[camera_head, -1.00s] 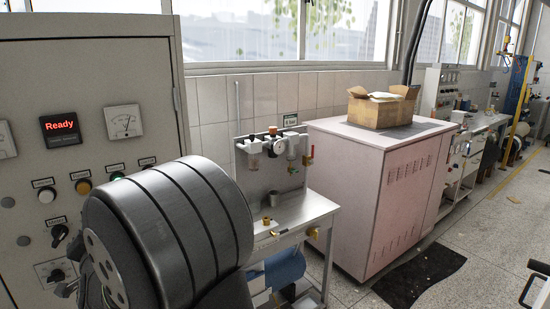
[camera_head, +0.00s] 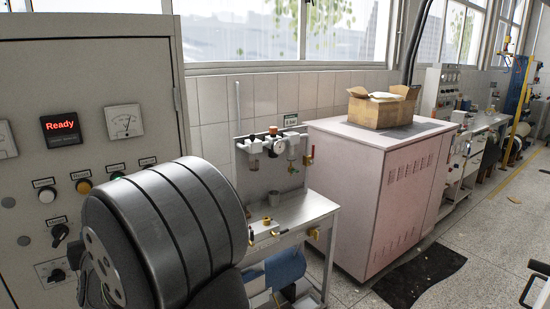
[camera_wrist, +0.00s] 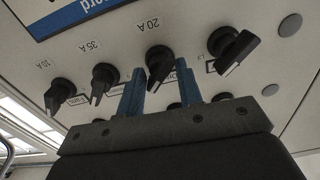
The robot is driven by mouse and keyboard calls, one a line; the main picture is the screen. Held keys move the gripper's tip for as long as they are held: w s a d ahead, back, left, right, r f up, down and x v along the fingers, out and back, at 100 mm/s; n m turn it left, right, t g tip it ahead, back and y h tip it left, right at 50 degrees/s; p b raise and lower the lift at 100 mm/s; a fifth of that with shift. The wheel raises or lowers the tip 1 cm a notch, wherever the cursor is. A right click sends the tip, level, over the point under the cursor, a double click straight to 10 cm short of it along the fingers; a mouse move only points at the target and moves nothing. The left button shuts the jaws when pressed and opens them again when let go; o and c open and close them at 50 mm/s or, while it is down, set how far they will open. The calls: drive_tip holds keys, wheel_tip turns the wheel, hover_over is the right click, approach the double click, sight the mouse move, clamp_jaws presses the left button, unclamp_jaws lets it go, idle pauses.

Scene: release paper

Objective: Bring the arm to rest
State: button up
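My gripper (camera_wrist: 160,72) shows in the wrist view as two blue fingers standing apart on a dark mount. It is open, with nothing seen between the fingers. A black rotary knob (camera_wrist: 159,60) below the "20 A" label appears just beyond the fingertips; I cannot tell whether they touch it. In the head view a large dark grey ribbed part of my arm fills the lower left. The gripper itself is hidden there.
A grey control cabinet (camera_head: 95,90) with a red "Ready" display (camera_head: 61,129) stands at the left. A metal workbench (camera_head: 300,212) and a pale pink cabinet (camera_head: 385,190) bearing a cardboard box (camera_head: 378,110) are further right. More black knobs (camera_wrist: 104,80) line the panel.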

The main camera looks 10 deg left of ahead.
drive_tip(key=shift+n, duration=0.8)
drive_tip(key=s+d+m, duration=0.9)
drive_tip(key=s+d, duration=0.3)
drive_tip(key=x, duration=1.7)
drive_tip(key=shift+f, duration=0.1)
clamp_jaws()
